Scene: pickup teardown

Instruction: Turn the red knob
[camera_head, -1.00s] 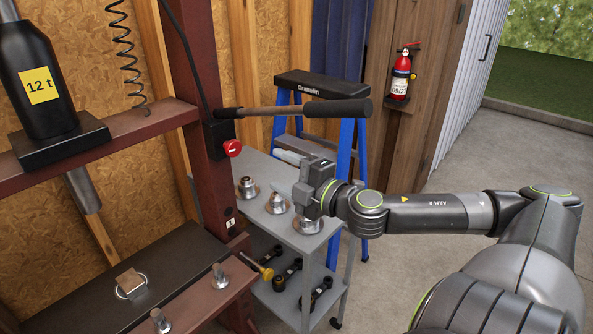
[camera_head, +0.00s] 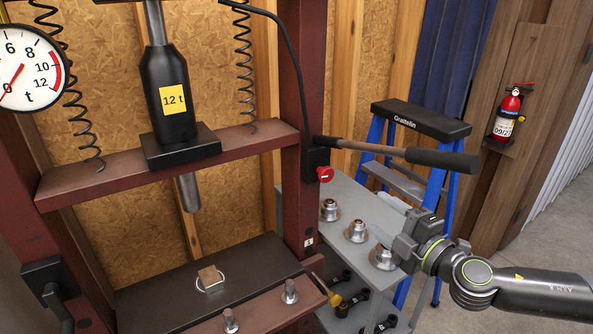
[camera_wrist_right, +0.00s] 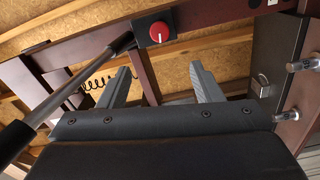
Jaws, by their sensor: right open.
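The red knob (camera_head: 325,174) sits on a small black box on the right post of the press, just below the root of the pump handle. It also shows in the right wrist view (camera_wrist_right: 159,31), round and facing the camera, beyond the fingers. My right gripper (camera_head: 385,236) is to the right of and below the knob, apart from it. In the right wrist view its two grey fingers (camera_wrist_right: 160,80) are spread with nothing between them. My left gripper is out of view.
The pump handle (camera_head: 440,159) sticks out to the right above my right gripper. A grey cart (camera_head: 348,192) with metal parts stands below it. A blue stepladder (camera_head: 421,120) is behind.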

